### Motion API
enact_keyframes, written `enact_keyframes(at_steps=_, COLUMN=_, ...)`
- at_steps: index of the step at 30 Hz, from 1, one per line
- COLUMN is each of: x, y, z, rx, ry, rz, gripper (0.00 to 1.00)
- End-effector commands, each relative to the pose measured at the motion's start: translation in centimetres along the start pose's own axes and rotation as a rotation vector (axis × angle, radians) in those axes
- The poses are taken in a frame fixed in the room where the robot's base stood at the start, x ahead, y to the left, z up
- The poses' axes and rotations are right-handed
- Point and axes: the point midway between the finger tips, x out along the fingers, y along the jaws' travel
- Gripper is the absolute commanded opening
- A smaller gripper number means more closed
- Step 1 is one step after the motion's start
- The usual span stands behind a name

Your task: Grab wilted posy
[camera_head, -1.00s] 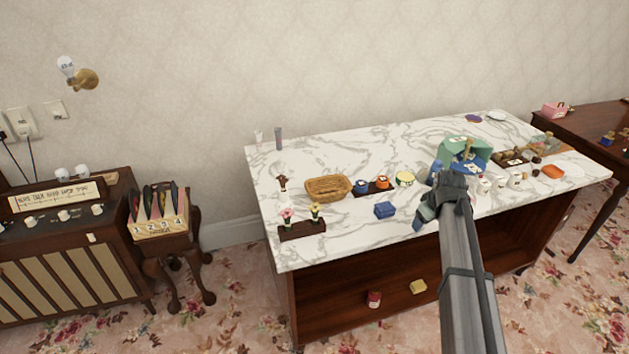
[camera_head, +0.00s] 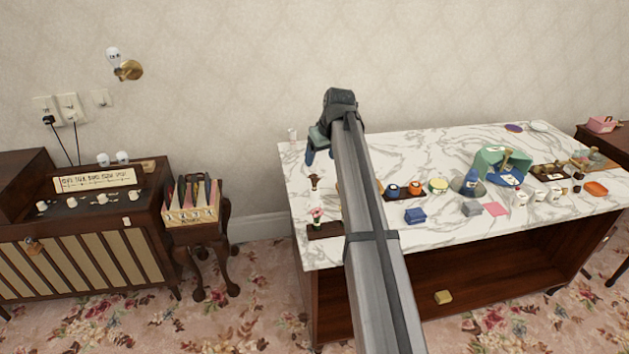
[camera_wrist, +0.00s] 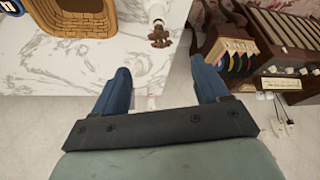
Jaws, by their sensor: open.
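The wilted posy (camera_head: 313,182), a drooping brown bloom in a small white vase, stands on the left part of the marble-topped table (camera_head: 300,218). In the wrist view its brown head (camera_wrist: 159,38) shows at the top centre, with the white vase (camera_wrist: 155,10) beyond it. My gripper (camera_head: 319,154) is above the table's left end, near the posy and apart from it. In the wrist view its two blue fingers (camera_wrist: 160,78) are spread with nothing between them. The posy lies ahead of the gap between the fingertips.
A wicker basket (camera_wrist: 75,15) stands beside the posy. A dark planter (camera_head: 325,231) with a pink flower (camera_head: 317,214) is in front; my arm hides part of it. Several small items crowd the table's right half.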

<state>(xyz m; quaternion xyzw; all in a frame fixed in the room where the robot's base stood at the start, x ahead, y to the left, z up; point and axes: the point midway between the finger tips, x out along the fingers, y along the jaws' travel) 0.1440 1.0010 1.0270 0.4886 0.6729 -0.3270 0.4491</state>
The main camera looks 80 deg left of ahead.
Motion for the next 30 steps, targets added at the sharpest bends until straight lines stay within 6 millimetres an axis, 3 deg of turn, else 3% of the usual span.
enact_keyframes(at_steps=15, x=7.5, y=0.1, z=0.0, rx=-0.001, ry=-0.001, rz=0.001, gripper=0.74)
enact_keyframes(at_steps=23, x=8.9, y=0.0, z=0.1, rx=-0.001, ry=-0.001, rz=0.001, gripper=0.74)
enact_keyframes(at_steps=30, x=11.9, y=-0.1, z=0.2, rx=0.0, ry=-0.002, rz=0.0, gripper=0.74)
